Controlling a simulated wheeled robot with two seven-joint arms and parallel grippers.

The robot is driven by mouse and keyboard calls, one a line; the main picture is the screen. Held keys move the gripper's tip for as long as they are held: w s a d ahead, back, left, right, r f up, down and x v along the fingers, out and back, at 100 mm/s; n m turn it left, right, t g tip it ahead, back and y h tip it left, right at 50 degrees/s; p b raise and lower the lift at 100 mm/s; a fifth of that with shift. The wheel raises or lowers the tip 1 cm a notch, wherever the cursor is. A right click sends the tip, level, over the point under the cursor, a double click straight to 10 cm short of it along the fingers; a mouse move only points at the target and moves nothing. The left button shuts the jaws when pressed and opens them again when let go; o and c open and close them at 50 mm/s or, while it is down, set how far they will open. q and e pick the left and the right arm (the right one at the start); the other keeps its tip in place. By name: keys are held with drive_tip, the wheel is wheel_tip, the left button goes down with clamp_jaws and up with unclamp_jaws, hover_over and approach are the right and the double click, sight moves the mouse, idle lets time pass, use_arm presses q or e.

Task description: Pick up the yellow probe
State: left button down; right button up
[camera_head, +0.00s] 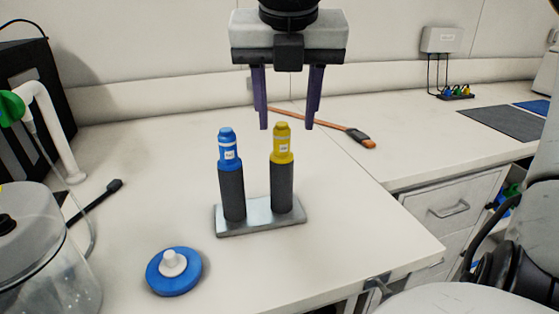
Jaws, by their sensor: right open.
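The yellow probe (282,143) stands upright in the right dark sleeve of a small metal holder (262,221) on the white bench. A blue probe (229,149) stands upright in the left sleeve of the same holder. My right gripper (287,128) points down with its two purple fingers spread apart. Its fingertips show on either side of the yellow probe's top in the picture, with nothing between them but the probe's cap. I cannot tell whether the tips are level with the cap or behind it. My left gripper is not in view.
A blue disc with a white knob (173,271) lies in front of the holder. A clear domed vessel (45,255) stands at the left. An orange-handled tool (358,136) lies behind, near the bench corner. The bench right of the holder is clear.

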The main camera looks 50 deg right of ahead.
sight(282, 125)
drive_tip(key=x, duration=0.2)
drive_tip(key=w+x, duration=0.1)
drive_tip(key=x, duration=0.2)
drive_tip(key=shift+w+d+f, duration=0.1)
drive_tip(key=shift+d, duration=0.1)
clamp_jaws()
